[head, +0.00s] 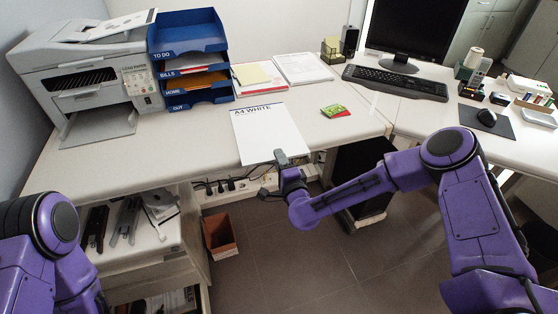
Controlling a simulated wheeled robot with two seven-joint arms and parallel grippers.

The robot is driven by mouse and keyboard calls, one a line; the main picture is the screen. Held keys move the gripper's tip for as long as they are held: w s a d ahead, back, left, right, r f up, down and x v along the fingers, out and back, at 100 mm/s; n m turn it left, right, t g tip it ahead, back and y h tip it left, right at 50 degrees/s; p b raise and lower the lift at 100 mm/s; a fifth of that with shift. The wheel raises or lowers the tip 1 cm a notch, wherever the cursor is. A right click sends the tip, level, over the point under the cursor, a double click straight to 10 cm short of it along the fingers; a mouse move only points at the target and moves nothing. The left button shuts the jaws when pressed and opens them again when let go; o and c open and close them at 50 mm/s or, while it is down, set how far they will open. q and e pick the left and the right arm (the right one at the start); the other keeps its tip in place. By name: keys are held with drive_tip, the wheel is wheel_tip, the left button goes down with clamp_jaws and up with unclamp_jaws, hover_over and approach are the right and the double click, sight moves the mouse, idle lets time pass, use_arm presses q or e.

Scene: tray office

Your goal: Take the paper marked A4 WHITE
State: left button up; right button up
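The paper marked A4 WHITE (262,135) is a white pack or stack with blue lettering along its far edge. It lies flat on the desk, its near edge at the desk's front edge. My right gripper (281,160) is at the paper's near right corner, by the desk edge. Its fingers are small and partly hidden, so I cannot tell whether they are open, or whether they touch the paper. My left gripper is out of view; only my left arm shows at the lower left.
A blue tray stack (190,32) and a printer (85,70) stand at the back left. A green-and-red packet (335,111) lies right of the paper. A keyboard (395,82) and monitor (412,28) stand farther right. A bin (220,235) sits on the floor below.

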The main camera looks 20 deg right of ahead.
clamp_jaws()
drive_tip(key=shift+w+r, duration=0.1)
drive_tip(key=shift+r, duration=0.05)
